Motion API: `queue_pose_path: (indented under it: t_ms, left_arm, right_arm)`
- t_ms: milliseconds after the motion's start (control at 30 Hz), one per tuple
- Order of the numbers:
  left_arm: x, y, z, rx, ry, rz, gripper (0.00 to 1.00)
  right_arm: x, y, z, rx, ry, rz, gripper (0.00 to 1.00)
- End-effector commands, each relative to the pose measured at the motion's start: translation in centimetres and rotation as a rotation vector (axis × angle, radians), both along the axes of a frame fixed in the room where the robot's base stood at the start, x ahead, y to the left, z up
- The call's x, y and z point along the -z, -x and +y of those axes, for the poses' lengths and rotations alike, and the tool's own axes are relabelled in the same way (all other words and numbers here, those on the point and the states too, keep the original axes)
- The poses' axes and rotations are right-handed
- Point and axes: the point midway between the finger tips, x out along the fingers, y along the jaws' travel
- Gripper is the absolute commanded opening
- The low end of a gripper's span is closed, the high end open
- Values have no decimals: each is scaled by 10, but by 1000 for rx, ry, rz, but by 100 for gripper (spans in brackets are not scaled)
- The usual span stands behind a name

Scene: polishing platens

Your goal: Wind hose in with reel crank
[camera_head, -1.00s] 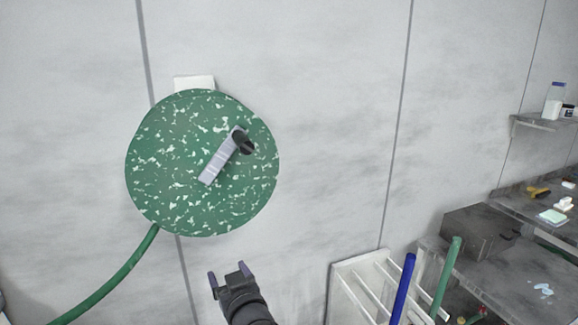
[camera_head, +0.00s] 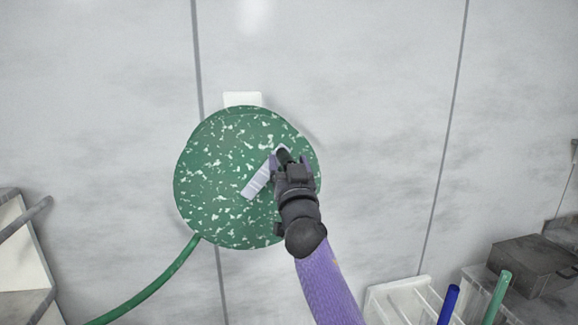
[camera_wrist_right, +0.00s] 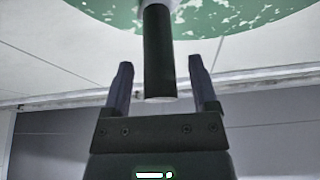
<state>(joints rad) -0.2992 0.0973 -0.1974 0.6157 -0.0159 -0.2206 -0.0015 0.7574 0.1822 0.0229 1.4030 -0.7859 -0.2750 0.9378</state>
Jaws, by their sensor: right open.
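The hose reel (camera_head: 220,180) is a round green disc with white flecks, mounted on the wall. Its grey crank arm (camera_head: 256,182) slants up and right across the disc. The dark crank handle (camera_head: 284,155) stands out from the arm's upper end, partly hidden by my right gripper (camera_head: 291,167). In the right wrist view the black handle (camera_wrist_right: 158,60) points between the two open fingers (camera_wrist_right: 161,85), with a gap on each side. The green hose (camera_head: 150,287) hangs from the reel's lower left. My left gripper is not in view.
A white rack (camera_head: 395,300) with blue (camera_head: 448,304) and green (camera_head: 497,297) tubes stands at the lower right. A dark grey box (camera_head: 535,266) sits beyond it. Pale shelving (camera_head: 20,255) is at the left edge. The wall around the reel is clear.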

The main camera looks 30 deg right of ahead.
Motion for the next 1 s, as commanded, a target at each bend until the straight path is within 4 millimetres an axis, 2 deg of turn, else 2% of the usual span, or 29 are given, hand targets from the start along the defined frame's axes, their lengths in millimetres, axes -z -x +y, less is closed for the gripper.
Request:
queue_pose_path:
  t_ms: [167,500,1000]
  left_arm:
    - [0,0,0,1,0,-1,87]
    - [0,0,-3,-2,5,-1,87]
    - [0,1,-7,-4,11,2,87]
  right_arm:
    - [0,0,0,0,0,1,73]
    - [1,0,0,0,0,1,1]
    - [1,0,0,0,0,2,0]
